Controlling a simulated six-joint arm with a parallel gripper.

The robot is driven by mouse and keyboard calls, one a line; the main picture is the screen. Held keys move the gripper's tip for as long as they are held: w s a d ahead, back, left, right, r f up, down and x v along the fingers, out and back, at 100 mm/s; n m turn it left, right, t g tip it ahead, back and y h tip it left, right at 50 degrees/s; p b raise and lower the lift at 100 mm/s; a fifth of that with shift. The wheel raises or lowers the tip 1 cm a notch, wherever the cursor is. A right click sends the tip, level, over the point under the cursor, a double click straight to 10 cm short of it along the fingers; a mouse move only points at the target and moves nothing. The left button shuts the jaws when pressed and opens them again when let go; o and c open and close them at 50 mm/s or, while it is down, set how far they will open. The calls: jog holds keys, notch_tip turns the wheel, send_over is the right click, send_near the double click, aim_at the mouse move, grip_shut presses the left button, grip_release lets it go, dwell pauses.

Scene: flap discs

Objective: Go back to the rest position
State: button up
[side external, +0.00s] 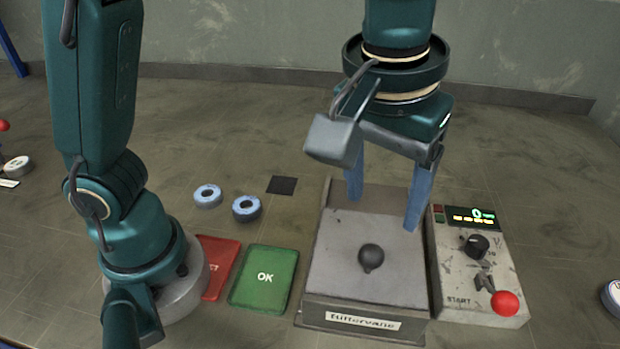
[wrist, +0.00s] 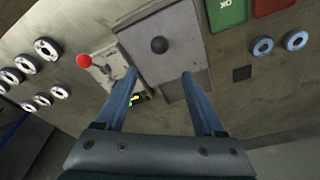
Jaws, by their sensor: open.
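My gripper (side external: 384,200) is open, with its two blue fingers spread and nothing between them. It hangs above the grey test stand (side external: 335,255), over the stand's back part. In the wrist view the fingers of my gripper (wrist: 160,74) point toward the stand's plate (wrist: 184,68). A dark round knob (side external: 371,256) stands on the plate, with no disc around it; it also shows in the wrist view (wrist: 159,45). Two blue flap discs (side external: 208,196) (side external: 246,208) lie on the table to the left of the stand.
A control box (side external: 470,262) with a red-knobbed lever (side external: 505,303) stands right of the stand. A green OK pad (side external: 264,279) and a red pad (side external: 217,262) lie left of it. A dark square (side external: 282,185) lies behind. Several white-and-dark discs (wrist: 46,48) lie left in the wrist view.

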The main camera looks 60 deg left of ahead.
jog(key=s+a+r+n+t, duration=0.2)
jog(key=a+r, duration=0.2)
jog(key=a, duration=0.7)
jog(key=s+a+f+m+t, duration=0.1)
jog(key=s+a+f+m, duration=0.2)
jog(key=s+f, duration=0.3)
jog(key=shift+a+f+m+h, duration=0.2)
jog(key=shift+a+m+h, duration=0.15)
jog(key=shift+m, duration=0.35)
